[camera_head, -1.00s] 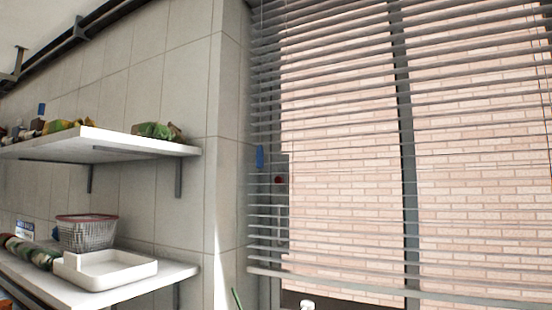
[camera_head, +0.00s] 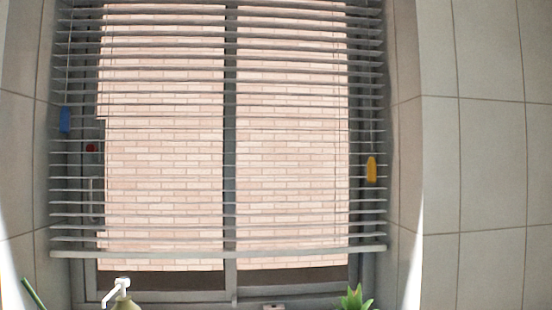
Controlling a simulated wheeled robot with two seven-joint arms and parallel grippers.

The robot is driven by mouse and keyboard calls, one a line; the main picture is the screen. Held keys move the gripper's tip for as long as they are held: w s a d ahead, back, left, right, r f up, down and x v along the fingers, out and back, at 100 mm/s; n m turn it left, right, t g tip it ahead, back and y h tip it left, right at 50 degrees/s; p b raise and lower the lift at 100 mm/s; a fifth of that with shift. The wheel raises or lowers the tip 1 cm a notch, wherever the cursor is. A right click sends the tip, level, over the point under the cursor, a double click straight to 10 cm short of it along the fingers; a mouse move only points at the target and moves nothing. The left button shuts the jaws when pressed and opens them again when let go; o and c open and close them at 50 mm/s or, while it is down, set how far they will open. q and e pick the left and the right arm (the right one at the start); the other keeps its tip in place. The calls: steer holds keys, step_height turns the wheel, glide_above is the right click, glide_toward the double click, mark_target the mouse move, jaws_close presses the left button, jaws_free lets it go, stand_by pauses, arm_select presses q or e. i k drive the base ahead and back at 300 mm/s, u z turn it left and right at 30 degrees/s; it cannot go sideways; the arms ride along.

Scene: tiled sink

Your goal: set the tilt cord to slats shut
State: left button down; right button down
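The window blind (camera_head: 230,251) hangs across the window. Its slats are open, and the brick wall outside shows through the gaps. A blue cord pull (camera_head: 65,120) hangs at the blind's left side. A yellow cord pull (camera_head: 371,169) hangs at its right side, a little lower. I cannot tell from the picture which of the two is on the tilt cord. Neither of my grippers is in view.
A soap dispenser (camera_head: 122,294) and a green plant (camera_head: 354,298) stand below the window, at the bottom edge of the view. A green stick (camera_head: 33,293) leans at the lower left. Tiled wall (camera_head: 490,170) fills the right side. The space before the blind looks clear.

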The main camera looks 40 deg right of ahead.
mark_target(371, 163)
steer(key=z, duration=1.9)
steer(key=k, duration=0.35)
steer(key=z, duration=0.4)
